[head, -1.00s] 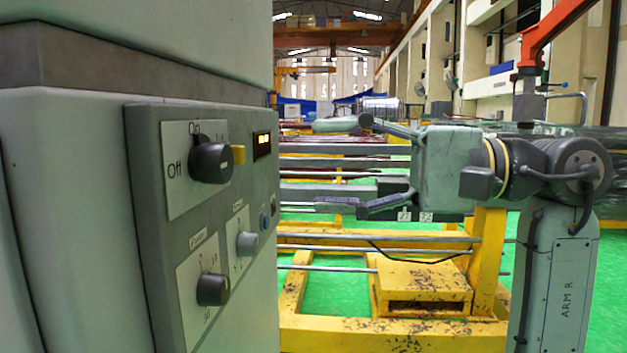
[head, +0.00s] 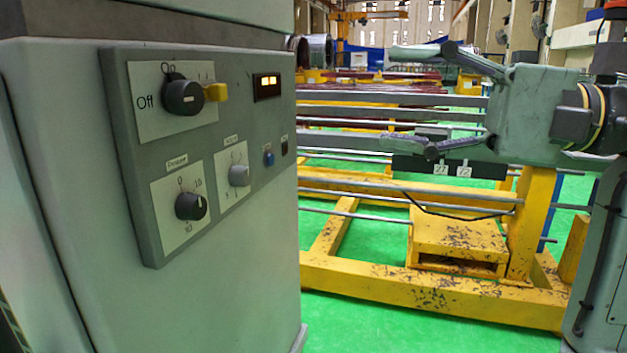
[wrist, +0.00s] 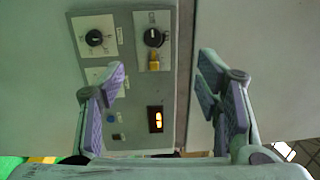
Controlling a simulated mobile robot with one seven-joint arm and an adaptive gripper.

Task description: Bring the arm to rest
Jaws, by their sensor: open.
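My gripper (head: 390,98) is at the right of the head view, with its two fingers spread and pointing left toward the grey cabinet (head: 215,290). It is open and empty, with a clear gap to the cabinet's control panel (head: 135,185). In the wrist view my gripper (wrist: 163,75) has its purple-grey pads wide apart, with the panel (wrist: 135,100) beyond them. The panel carries a large black knob (head: 183,97) with a yellow tab, a smaller black knob (head: 190,206), a grey knob (head: 239,176) and a lit display (head: 267,86).
A yellow frame (head: 420,293) with a scuffed yellow box (head: 457,242) stands on the green floor (head: 390,335) beyond the cabinet. Grey metal bars (head: 400,112) run behind my gripper. Open green floor shows at the bottom centre.

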